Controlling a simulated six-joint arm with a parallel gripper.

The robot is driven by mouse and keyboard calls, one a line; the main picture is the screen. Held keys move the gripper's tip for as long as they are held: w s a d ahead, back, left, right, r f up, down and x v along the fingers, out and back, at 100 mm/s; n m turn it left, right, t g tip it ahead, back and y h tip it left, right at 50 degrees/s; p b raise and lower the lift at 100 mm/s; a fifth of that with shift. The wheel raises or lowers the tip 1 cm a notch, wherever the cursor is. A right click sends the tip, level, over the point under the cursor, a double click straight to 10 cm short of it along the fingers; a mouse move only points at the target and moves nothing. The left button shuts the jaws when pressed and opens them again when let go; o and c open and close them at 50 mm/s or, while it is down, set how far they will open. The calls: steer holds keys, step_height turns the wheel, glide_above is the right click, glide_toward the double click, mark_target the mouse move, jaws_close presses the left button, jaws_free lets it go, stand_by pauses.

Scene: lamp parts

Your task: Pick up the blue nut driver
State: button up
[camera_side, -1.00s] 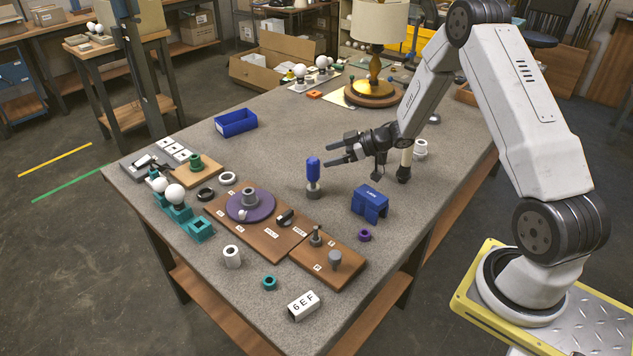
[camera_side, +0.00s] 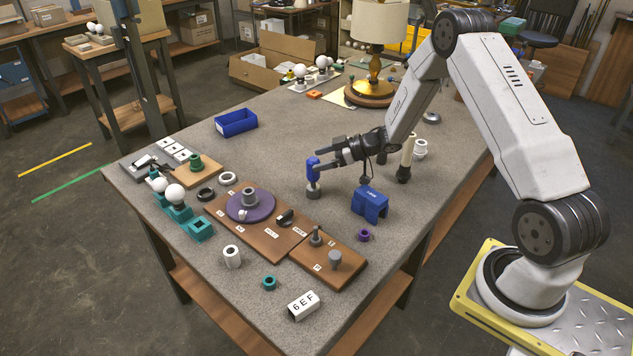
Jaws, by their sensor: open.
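The blue nut driver (camera_side: 312,168) stands upright on the table, its blue handle up and its lower end in a small grey round base (camera_side: 313,190). My gripper (camera_side: 322,162) reaches in from the right, level with the handle. Its jaws are open, with the fingers at the handle, one passing behind it and the other near its front right side. The fingers partly cover the handle. I cannot tell whether either finger touches it.
A blue block-like holder (camera_side: 370,204) stands right of the driver, below my arm. A purple ring (camera_side: 363,235) lies nearer. The wooden board (camera_side: 262,235) with a purple disc (camera_side: 250,208) is at left front. A blue bin (camera_side: 236,123) stands behind left, with bare table between.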

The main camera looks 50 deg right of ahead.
steer(key=shift+x, duration=2.25)
jaws_close()
